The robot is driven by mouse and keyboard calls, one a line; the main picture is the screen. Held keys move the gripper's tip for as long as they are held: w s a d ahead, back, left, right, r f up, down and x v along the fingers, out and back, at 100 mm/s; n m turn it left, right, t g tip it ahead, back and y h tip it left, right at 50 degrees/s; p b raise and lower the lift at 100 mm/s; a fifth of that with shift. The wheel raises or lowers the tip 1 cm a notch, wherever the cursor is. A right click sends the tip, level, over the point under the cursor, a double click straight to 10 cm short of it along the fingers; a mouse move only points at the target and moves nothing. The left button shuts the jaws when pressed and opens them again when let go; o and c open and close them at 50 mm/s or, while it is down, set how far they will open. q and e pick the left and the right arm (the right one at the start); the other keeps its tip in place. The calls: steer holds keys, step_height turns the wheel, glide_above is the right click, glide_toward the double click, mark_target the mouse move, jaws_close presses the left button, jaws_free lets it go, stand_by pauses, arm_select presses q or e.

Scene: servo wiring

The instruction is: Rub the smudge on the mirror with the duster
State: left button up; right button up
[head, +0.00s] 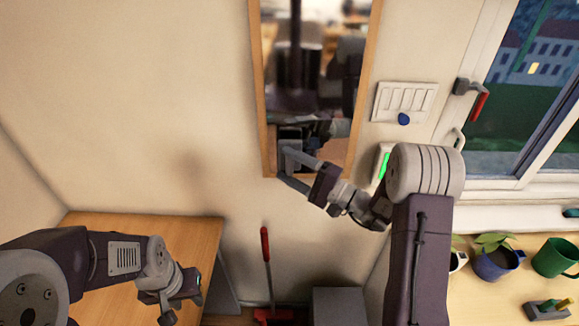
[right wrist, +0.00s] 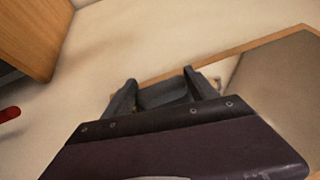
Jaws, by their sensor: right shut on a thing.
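The mirror (head: 322,60) hangs on the wall in a wooden frame, and its glass shows in the right wrist view (right wrist: 285,78). My right gripper (head: 283,166) is at the mirror's lower left corner. In the right wrist view its fingers (right wrist: 160,84) are shut on a dark grey block, which I take for the duster (right wrist: 164,95). I cannot tell whether the duster touches the glass. No smudge can be made out; the arm and reflections cover the lower glass. My left gripper (head: 172,297) hangs low over the wooden table, away from the mirror; its finger opening is unclear.
A switch panel (head: 404,102) with a blue knob is right of the mirror. A window with a red handle (head: 479,106) is further right.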

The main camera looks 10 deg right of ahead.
steer(key=shift+w+d+b, duration=0.25)
steer(key=shift+w+b, duration=0.05)
steer(key=shift+w, duration=0.7)
steer(key=d, duration=0.2)
steer(key=s+d+b, duration=0.1)
steer(key=d, duration=0.1)
steer(key=shift+b, duration=0.3)
steer(key=shift+w+b, duration=0.15)
steer(key=shift+b, duration=1.65)
